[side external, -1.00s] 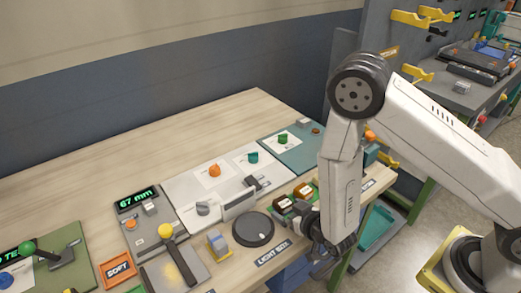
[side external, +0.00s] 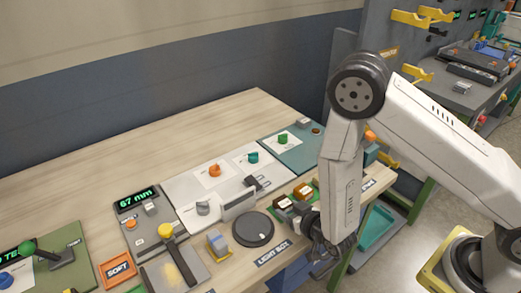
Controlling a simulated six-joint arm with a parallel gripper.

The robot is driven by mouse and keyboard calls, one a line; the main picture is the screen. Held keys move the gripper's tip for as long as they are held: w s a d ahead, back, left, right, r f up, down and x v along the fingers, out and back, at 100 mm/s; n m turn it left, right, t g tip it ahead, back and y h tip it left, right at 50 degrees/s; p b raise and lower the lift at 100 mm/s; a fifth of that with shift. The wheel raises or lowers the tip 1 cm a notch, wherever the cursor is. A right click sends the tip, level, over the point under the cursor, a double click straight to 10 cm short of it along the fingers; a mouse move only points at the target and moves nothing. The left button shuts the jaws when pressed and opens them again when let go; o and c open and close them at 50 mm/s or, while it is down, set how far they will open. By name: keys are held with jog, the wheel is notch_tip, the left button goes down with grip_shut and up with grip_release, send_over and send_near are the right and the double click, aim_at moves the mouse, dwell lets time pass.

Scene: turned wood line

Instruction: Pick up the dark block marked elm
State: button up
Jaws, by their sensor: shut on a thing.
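Small brown wooden blocks with white labels sit close together near the front right edge of the bench. One dark block (side external: 284,202) is at the left, and a lighter orange-brown block (side external: 303,190) is behind it to the right. The label words are too small to read.
A round dark turntable (side external: 253,229) is just left of my gripper. The LIGHT BIT sign (side external: 272,254) is on the bench's front edge. A white panel (side external: 190,184) and a teal board (side external: 300,148) lie behind. The back of the wooden bench (side external: 150,150) is clear.

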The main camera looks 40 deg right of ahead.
jog(key=shift+r, duration=0.15)
notch_tip(320, 180, up, 10)
jog(key=shift+f, duration=0.2)
dwell(0.6)
dwell(0.7)
